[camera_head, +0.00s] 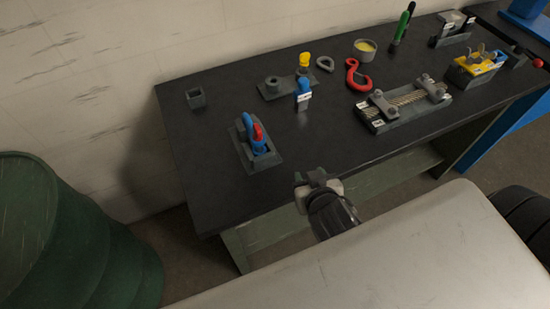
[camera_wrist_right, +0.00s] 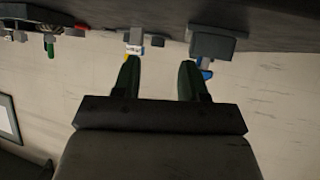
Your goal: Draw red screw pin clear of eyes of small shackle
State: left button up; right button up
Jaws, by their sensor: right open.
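A blue shackle (camera_head: 246,127) stands in a dark grey holder on a flat plate (camera_head: 268,161) at the bench's near left. The red screw pin (camera_head: 258,132) shows at its side; how far it sits in the eyes is too small to tell. My right gripper (camera_head: 316,180) is open and empty, apart from the shackle, to its right and nearer the bench's front edge. In the right wrist view, which is upside down, its two dark green fingers (camera_wrist_right: 158,70) stand apart; a bit of blue (camera_wrist_right: 207,72) shows beyond the right finger. My left gripper is out of view.
A small grey box (camera_head: 196,98) is at far left. Bare bench lies around the shackle plate.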

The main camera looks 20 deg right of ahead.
jog(key=w+a+r+t, duration=0.2)
jog(key=w+t, duration=0.2)
jog(key=n+t+y, duration=0.2)
jog(key=t+y, duration=0.1)
send_near(260, 135)
jog(key=w, duration=0.2)
jog(key=w+p, duration=0.1)
jog(key=w, duration=0.4)
jog(key=w+p, duration=0.1)
jog(key=w, duration=0.4)
jog(key=shift+a+r+p, duration=0.15)
jog(key=shift+r+p, duration=0.1)
jog(key=shift+p, duration=0.1)
grip_shut()
